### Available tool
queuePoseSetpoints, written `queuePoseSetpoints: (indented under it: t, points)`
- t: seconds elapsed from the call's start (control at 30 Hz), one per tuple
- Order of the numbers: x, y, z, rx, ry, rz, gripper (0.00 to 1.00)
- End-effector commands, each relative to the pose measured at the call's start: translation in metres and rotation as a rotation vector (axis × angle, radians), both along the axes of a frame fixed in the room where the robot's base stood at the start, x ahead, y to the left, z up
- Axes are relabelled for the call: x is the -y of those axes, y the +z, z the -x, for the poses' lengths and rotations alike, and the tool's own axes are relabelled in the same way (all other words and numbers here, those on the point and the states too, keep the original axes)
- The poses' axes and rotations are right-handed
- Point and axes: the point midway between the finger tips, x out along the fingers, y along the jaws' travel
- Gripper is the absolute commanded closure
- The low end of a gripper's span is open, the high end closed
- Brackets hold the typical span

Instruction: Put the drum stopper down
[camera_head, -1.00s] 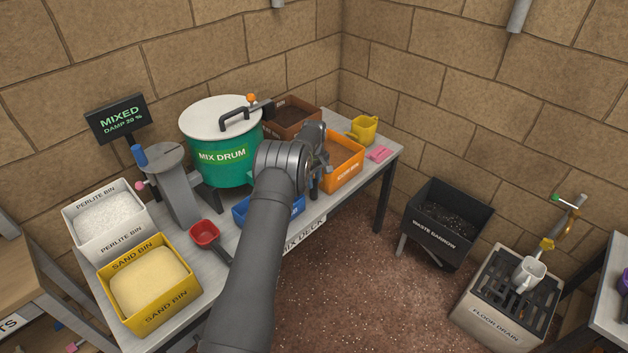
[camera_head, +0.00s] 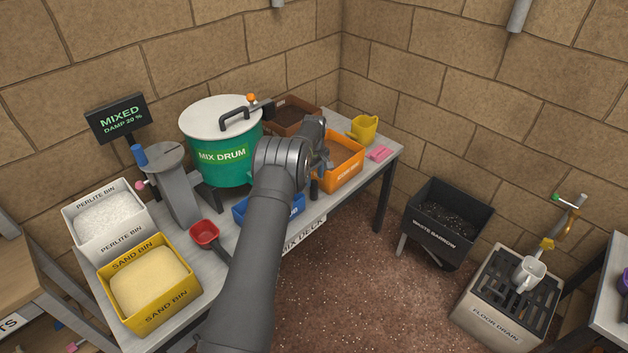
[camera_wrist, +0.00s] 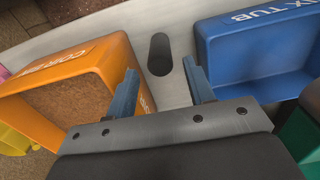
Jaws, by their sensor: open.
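The drum stopper, a dark grey cylinder (camera_wrist: 160,56), is on the pale deck between the orange bin and the blue mix tub in the wrist view. It seems to stand upright; in the head view it shows as a small dark shape (camera_head: 314,187) below my gripper. My gripper (camera_wrist: 159,68) is open, with its two blue-grey fingers apart and nothing held between them. The stopper shows in the gap just past the fingertips, apart from both. In the head view my arm hides much of the gripper and part of the tub.
The orange bin (camera_wrist: 135,62) and the blue mix tub (camera_wrist: 215,68) flank the stopper closely. The green mix drum (camera_head: 222,175) stands behind my arm. A yellow jug (camera_head: 364,129) and pink block (camera_head: 380,154) lie at the deck's right end. A red scoop (camera_head: 204,233) lies left.

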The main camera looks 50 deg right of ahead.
Motion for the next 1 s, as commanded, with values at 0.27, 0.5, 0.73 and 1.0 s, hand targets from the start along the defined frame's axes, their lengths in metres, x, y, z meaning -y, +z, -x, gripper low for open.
queuePoseSetpoints:
  t: [0.27,0.5,0.73,1.0]
  points:
    - [0.001,0.062,0.0,0.002,0.0,0.003,0.51]
    - [0.0,0.096,0.0,0.001,0.0,0.002,0.51]
    - [0.0,0.103,0.0,0.0,0.0,0.0,0.51]
    - [0.0,0.101,0.0,0.0,0.0,0.0,0.51]
